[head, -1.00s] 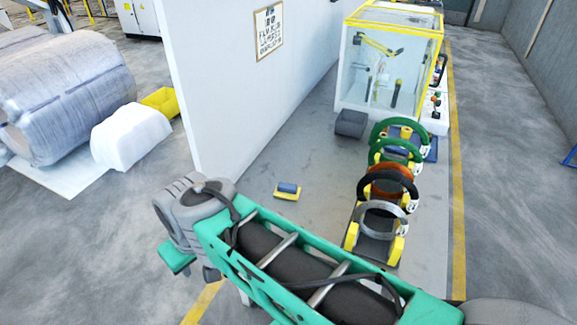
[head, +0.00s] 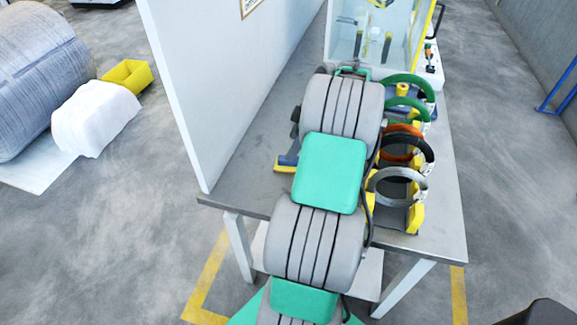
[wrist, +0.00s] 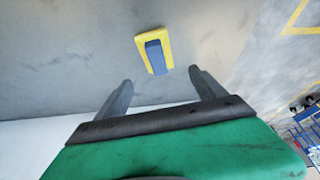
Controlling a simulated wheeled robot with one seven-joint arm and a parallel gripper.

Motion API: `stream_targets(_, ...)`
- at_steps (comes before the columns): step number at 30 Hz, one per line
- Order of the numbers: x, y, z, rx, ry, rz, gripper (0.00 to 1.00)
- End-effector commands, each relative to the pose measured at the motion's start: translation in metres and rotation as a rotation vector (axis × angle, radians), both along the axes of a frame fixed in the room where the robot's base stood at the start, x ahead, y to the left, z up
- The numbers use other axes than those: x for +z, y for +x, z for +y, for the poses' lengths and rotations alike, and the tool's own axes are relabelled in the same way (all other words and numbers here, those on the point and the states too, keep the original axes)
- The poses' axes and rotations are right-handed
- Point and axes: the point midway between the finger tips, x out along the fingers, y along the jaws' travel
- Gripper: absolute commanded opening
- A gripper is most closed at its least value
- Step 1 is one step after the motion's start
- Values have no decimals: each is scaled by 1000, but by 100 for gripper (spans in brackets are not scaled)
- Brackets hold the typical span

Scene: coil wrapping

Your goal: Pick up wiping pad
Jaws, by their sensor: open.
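The wiping pad (wrist: 154,50) is a yellow pad with a blue-grey grip, lying on the grey table. In the wrist view it is just beyond my fingertips, roughly centred between them. In the head view the wiping pad (head: 287,163) is partly hidden behind my arm, left of the row of coils. My gripper (wrist: 161,82) is open and empty, its two fingers spread and apart from the pad. My gripper is hidden behind my arm in the head view.
Several coils (head: 397,187) in green, orange, black and grey stand on a yellow-footed rack at the table's right. A white wall panel (head: 200,80) borders the table's left side. A glass-sided machine (head: 372,40) stands at the back.

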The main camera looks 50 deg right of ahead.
Motion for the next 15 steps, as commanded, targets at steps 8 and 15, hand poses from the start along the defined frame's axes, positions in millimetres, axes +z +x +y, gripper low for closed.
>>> stream_targets(8,-34,1,-4,29,0,-17,80)
stream_targets(15,-70,12,8,28,-1,-16,80)
